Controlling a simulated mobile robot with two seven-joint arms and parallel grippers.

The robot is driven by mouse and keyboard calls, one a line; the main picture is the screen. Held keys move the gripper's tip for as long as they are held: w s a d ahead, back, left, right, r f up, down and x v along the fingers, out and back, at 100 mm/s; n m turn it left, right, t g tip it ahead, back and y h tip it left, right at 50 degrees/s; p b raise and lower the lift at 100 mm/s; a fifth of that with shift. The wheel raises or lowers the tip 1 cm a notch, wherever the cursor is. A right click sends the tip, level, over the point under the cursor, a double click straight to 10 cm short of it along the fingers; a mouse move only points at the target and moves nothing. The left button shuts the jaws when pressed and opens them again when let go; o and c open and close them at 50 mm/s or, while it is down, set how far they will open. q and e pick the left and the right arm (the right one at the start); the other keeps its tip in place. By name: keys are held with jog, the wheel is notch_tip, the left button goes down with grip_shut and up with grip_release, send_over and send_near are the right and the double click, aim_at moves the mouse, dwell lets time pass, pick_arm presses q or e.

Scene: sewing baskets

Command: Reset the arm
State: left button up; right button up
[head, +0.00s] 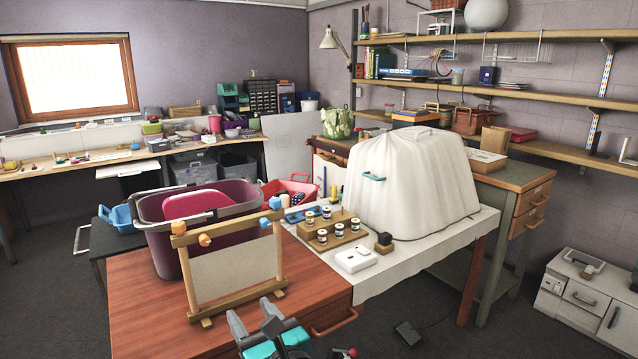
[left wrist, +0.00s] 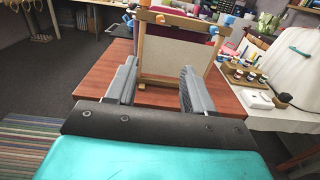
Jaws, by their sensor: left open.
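My left gripper (head: 256,325) shows at the bottom of the head view, low in front of the red-brown wooden table (head: 135,300). In the left wrist view the two grey fingers of this gripper (left wrist: 155,85) stand wide apart with nothing between them. Beyond them, a wooden frame (head: 187,270) with a pale panel and orange and blue knobs stands upright on the table; it also shows in the left wrist view (left wrist: 140,50). The gripper is apart from the frame. My right gripper is not in view.
A purple basket (head: 160,240) stands behind the frame. A white-covered, dome-like shape (head: 410,180) stands on the white-topped table to the right, with a wooden spool rack (head: 335,238) and a small white box (head: 355,259) near it.

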pick_arm(q)
jog(key=a+m+t+y, duration=0.2)
jog(key=a+m+y, duration=0.25)
jog(key=a, duration=2.05)
jog(key=s+d+f+n+g+h, duration=0.1)
jog(key=s+f+n+g+h, duration=0.2)
jog(key=f, duration=0.4)
jog(key=s+d+f+n+g+h, duration=0.1)
jog(key=s+f+n+h, duration=0.3)
jog(key=f+n, duration=0.15)
jog(key=s+d+f+n+g+h, duration=0.1)
jog(key=s+f+n+g+h, duration=0.2)
jog(key=f, duration=0.4)
jog(key=s+d+f+n+h, duration=0.1)
jog(key=s+d+n+h, duration=0.2)
jog(key=s+n, duration=0.4)
jog(key=s+d+f+n+h, duration=0.1)
jog(key=s+d+n+h, duration=0.1)
jog(key=s+n+h, duration=0.45)
jog(key=w+d+n+y, duration=0.1)
jog(key=d+n+y, duration=0.2)
jog(key=d+n, duration=0.3)
jog(key=d, duration=0.4)
jog(key=shift+w+d+f+t, duration=0.2)
jog(key=shift+w+d+t, duration=0.05)
jog(key=shift+t, duration=0.15)
